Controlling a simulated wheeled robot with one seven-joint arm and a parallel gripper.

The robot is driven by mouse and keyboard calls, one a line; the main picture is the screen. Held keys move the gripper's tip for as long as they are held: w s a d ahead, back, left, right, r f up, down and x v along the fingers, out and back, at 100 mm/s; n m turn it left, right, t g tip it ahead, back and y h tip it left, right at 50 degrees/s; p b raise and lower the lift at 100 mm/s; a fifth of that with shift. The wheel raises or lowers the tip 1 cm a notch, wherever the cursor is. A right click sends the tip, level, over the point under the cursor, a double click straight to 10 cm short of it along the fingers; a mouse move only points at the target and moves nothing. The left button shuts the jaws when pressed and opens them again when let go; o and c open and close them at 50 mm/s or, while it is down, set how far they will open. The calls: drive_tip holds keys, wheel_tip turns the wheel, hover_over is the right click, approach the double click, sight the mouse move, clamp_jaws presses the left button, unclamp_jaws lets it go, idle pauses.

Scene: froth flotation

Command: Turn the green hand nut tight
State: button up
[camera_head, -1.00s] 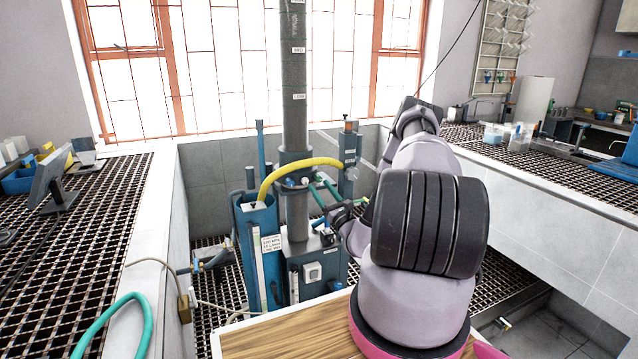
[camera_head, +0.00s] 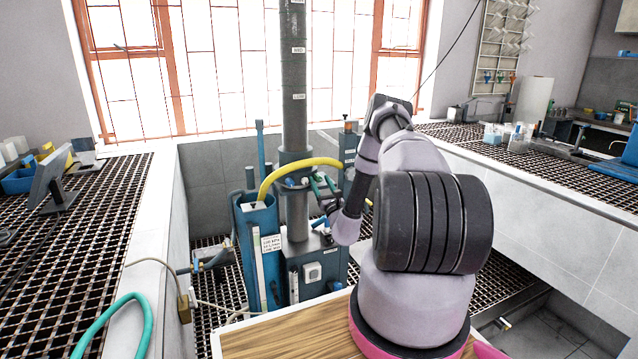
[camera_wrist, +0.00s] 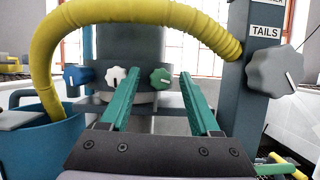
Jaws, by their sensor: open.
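The green hand nut (camera_wrist: 161,77) shows in the wrist view on the column's collar, a small green knob with a white mark. My gripper (camera_wrist: 157,80) is open, its two green fingers pointing forward with the nut in line between their tips. I cannot tell whether the tips reach as far as the nut. In the head view my gripper (camera_head: 318,183) is up at the right side of the dark column, and the green nut cannot be made out there.
A white knob (camera_wrist: 116,76) and a blue one (camera_wrist: 76,75) sit left of the nut. A yellow hose (camera_wrist: 150,12) arches above. A grey knob (camera_wrist: 275,72) on the TAILS post stands close at right. A blue tank (camera_wrist: 40,140) is at left.

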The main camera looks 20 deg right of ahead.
drive_tip(key=shift+w+r, duration=0.1)
drive_tip(key=shift+w, duration=0.05)
clamp_jaws()
drive_tip(key=shift+m, duration=0.5)
drive_tip(key=m+h, duration=0.1)
drive_tip(key=m, duration=0.2)
drive_tip(key=m+g+h, duration=0.1)
drive_tip(key=m+h, duration=0.1)
drive_tip(key=m, duration=0.1)
drive_tip(key=m+h, duration=0.1)
drive_tip(key=m, duration=0.2)
drive_tip(key=shift+a+g+h, duration=0.25)
drive_tip(key=shift+g+h, duration=0.05)
drive_tip(key=shift+h, duration=0.1)
drive_tip(key=m+g, duration=0.1)
drive_tip(key=m, duration=0.1)
drive_tip(key=m+h, duration=0.1)
drive_tip(key=m, duration=0.2)
drive_tip(key=shift+a+g, duration=0.1)
drive_tip(key=shift+g, duration=0.3)
drive_tip(key=shift+a+r+m+g+h, duration=0.1)
drive_tip(key=shift+m+g+h, duration=0.3)
drive_tip(key=shift+m, duration=1)
